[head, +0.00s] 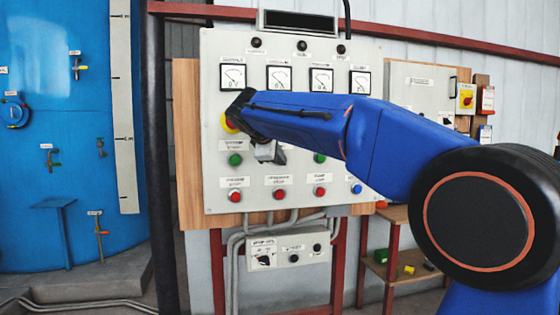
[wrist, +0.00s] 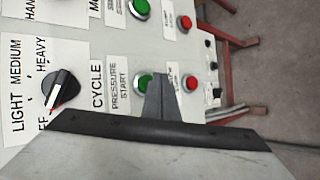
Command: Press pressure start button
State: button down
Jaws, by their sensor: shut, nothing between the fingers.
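The green pressure start button (wrist: 143,82) shows in the wrist view beside its "PRESSURE START" label (wrist: 118,88). My gripper (wrist: 161,80) is shut and empty, its fingertips overlapping the button's edge in that view. I cannot tell whether they touch it. In the head view my gripper (head: 278,157) is in front of the grey control panel (head: 212,100), in the row of green buttons, and hides the second one from the left.
Nearby are a black cycle knob (wrist: 62,90), another green button (wrist: 140,8) and a red button (wrist: 190,83). A lower switch box (head: 290,260) hangs under the panel. A blue tank (head: 60,120) stands left; a low shelf (head: 400,270) is at right.

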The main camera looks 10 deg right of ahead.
jog(key=s, duration=0.5)
dwell(0.6)
dwell(0.4)
